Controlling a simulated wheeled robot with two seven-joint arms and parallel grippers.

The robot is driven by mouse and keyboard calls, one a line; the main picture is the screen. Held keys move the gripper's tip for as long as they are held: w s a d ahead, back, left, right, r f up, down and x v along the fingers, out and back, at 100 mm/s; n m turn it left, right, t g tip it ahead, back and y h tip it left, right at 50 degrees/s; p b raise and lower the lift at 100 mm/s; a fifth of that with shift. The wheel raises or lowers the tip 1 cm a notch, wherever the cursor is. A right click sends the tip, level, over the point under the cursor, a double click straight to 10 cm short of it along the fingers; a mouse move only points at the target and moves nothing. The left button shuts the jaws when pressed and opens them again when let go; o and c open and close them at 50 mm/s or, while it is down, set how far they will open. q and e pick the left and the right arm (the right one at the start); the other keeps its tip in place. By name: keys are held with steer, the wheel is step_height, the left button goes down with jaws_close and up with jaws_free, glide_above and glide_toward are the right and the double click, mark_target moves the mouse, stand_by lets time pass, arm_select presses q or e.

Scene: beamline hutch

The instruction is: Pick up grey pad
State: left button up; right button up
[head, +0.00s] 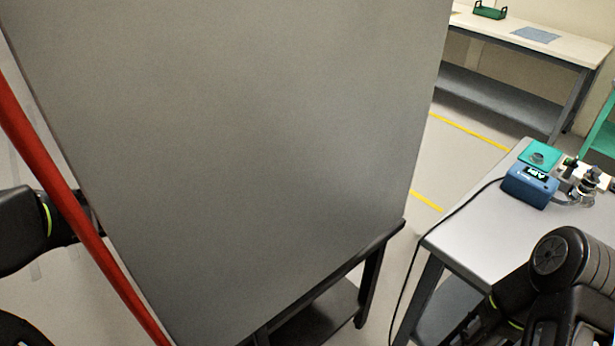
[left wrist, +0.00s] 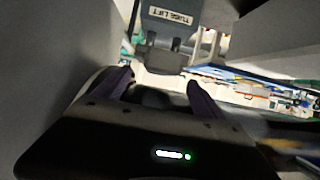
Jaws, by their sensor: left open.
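I cannot pick out a grey pad for certain. In the left wrist view, a grey device (left wrist: 180,28) labelled "TUBE LIFT" hangs ahead, with a darker grey block (left wrist: 165,61) below it. This block lies in line with the gap between my left gripper's fingers; I cannot tell whether it touches them. My left gripper (left wrist: 160,80) is open, with two dark purplish fingers spread. In the head view its arm comes in from the left, and the gripper is hidden behind a large grey panel. My right arm shows at the lower right, but its gripper is out of view.
The large grey panel (head: 240,150) fills the middle, with a red tube (head: 75,215) along its left. A grey table (head: 470,230) at right holds a blue device (head: 529,186) and a teal tray (head: 540,155). A far bench (head: 580,48) holds a blue-grey sheet (head: 535,34).

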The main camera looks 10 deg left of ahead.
mark_target(286, 183)
arm_select(q)
steer(key=shift+w+d+f, duration=0.25)
steer(key=shift+w+d, duration=0.1)
steer(key=shift+w, duration=0.05)
steer(key=b+x, duration=0.1)
steer(key=x, duration=0.4)
steer(key=shift+w, duration=0.25)
steer(key=shift+r, duration=0.1)
steer(key=shift+c, duration=0.2)
jaws_close()
stand_by(0.7)
